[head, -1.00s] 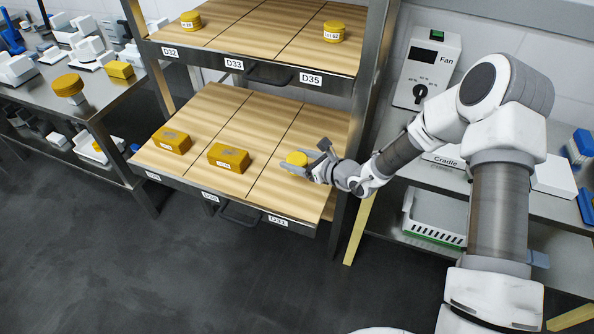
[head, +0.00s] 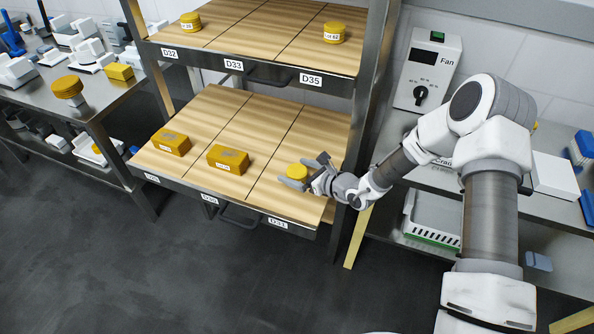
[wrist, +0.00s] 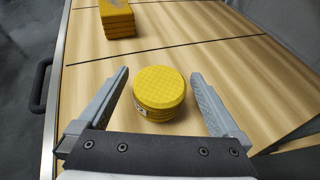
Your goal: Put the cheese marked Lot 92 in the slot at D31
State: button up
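A round yellow cheese (head: 296,171) stands upright on the wooden board of the slot labelled D31 (head: 278,222), the right slot of the lower shelf. In the wrist view the cheese (wrist: 160,88) has a small white label on its left side, turned mostly away; only part of the marking shows. My gripper (head: 303,169) is open around the cheese. In the wrist view the fingers of my gripper (wrist: 160,73) stand on both sides of it, with a visible gap on each side.
Two yellow block cheeses (head: 171,142) (head: 228,158) sit in the slots to the left. The upper shelf (head: 255,45) above holds two round cheeses (head: 190,22) (head: 334,32). A metal upright (head: 365,120) stands close to my wrist at the right.

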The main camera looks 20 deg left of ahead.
jog(key=shift+s+d+r, duration=0.1)
jog(key=shift+d+r, duration=0.15)
jog(key=shift+r, duration=0.1)
jog(key=p+v, duration=0.2)
jog(key=v, duration=0.9)
jog(key=shift+s+d+r, duration=0.15)
jog(key=shift+r, duration=0.1)
jog(key=s+d+r+n+g+h, duration=0.1)
jog(key=s+r+n+g, duration=0.2)
jog(key=s+r+n, duration=0.35)
jog(key=s+d+r+n+g+h, duration=0.1)
jog(key=s+r+n+g, duration=0.15)
jog(key=r+n, duration=0.6)
jog(key=s+d+r+n+t+h, duration=0.1)
jog(key=s+d+r+n+h, duration=0.1)
jog(key=d, duration=0.4)
jog(key=s+d+r+n+t+h, duration=0.2)
jog(key=s+d+r+n+h, duration=0.1)
jog(key=s+d+r, duration=0.3)
jog(key=s+d+r+n+t+h, duration=0.2)
jog(key=s+d+r+h, duration=0.3)
jog(key=d, duration=0.3)
jog(key=shift+r+n, duration=0.4)
jog(key=shift+n, duration=0.3)
jog(key=shift+d, duration=0.1)
